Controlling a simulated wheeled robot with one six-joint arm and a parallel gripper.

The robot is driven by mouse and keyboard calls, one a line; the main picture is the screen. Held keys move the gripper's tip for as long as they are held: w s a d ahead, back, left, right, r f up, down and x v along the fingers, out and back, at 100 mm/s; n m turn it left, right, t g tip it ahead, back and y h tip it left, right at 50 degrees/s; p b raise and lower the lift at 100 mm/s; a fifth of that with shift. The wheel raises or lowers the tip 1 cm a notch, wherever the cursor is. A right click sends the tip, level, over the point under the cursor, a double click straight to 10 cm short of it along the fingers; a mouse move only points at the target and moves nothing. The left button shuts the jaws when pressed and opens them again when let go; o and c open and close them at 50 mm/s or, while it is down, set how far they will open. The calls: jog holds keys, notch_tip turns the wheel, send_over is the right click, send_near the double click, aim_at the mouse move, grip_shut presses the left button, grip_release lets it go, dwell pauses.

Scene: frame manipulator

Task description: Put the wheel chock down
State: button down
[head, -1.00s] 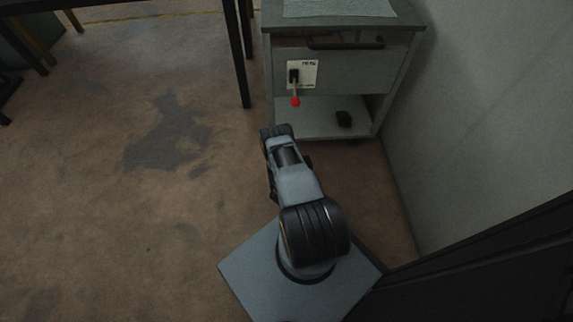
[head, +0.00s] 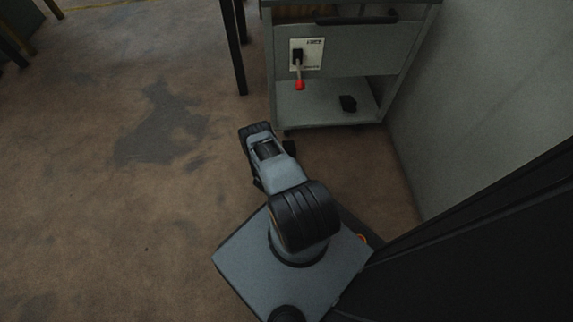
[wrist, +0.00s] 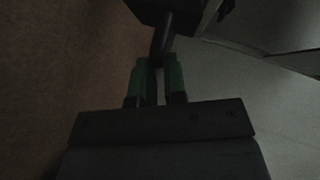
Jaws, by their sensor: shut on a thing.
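In the wrist view, my gripper (wrist: 157,62) has two green fingers closed around the narrow post of a black thing. It looks like the wheel chock (wrist: 165,12), whose wider dark body is cut off at the top edge. In the head view, my arm hides most of the gripper. A small dark shape beside the arm's far end could be the held thing or part of the gripper; I cannot tell which.
A grey cabinet (head: 340,55) stands ahead with a drawer and an open lower shelf. A red-tipped lever (head: 299,84) sticks out of its front plate (head: 306,52). A wall (head: 465,90) bounds the right; brown floor (head: 90,215) is clear at left.

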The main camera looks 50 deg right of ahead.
jog(key=shift+w+d+f+b, duration=0.25)
jog(key=shift+w+d+f, duration=0.05)
jog(key=shift+f, duration=0.15)
jog(key=shift+w+d+f+b, duration=0.2)
jog(key=shift+w+d+f, duration=0.1)
jog(key=shift+f, duration=0.15)
jog(key=shift+w+d+f, duration=0.1)
jog(key=shift+f, duration=0.2)
jog(key=f+b, duration=0.3)
jog(key=shift+w+d+f, duration=0.1)
jog(key=shift+w+f, duration=0.15)
jog(key=shift+f, duration=0.05)
jog(key=shift+r, duration=0.1)
jog(key=c, duration=1.2)
grip_release()
jog(key=shift+o, duration=0.2)
